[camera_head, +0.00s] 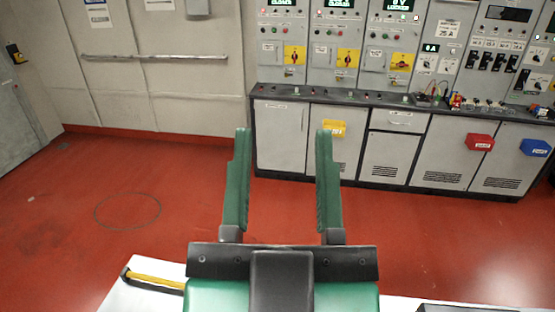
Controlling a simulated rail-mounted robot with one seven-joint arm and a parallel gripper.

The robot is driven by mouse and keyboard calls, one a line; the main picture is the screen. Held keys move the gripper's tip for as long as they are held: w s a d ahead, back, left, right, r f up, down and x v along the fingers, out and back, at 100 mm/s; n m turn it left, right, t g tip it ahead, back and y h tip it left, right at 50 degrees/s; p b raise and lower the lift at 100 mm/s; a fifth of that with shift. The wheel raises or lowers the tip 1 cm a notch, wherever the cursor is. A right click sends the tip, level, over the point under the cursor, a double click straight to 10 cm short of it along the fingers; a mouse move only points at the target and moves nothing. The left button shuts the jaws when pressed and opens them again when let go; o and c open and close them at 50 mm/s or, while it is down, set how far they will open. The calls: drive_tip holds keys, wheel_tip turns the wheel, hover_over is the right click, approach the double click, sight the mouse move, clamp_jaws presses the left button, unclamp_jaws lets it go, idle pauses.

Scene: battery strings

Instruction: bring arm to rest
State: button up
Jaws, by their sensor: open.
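My gripper (281,180) shows at the lower middle of the head view, with two green fingers pointing up the picture. The fingers are wide apart and nothing is between them. Beyond the gap I see red floor and the front of the grey cabinets. My arm behind the gripper is mostly out of view.
A bench of grey cabinets (388,158) with switch panels (345,60) above runs along the back right. A yellow box (333,128), a red box (480,142) and a blue box (535,147) hang on its front. The red floor (90,240) at left is clear.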

drive_tip(key=shift+s+d+r, duration=0.25)
drive_tip(key=shift+s+r, duration=0.05)
drive_tip(key=shift+r, duration=0.05)
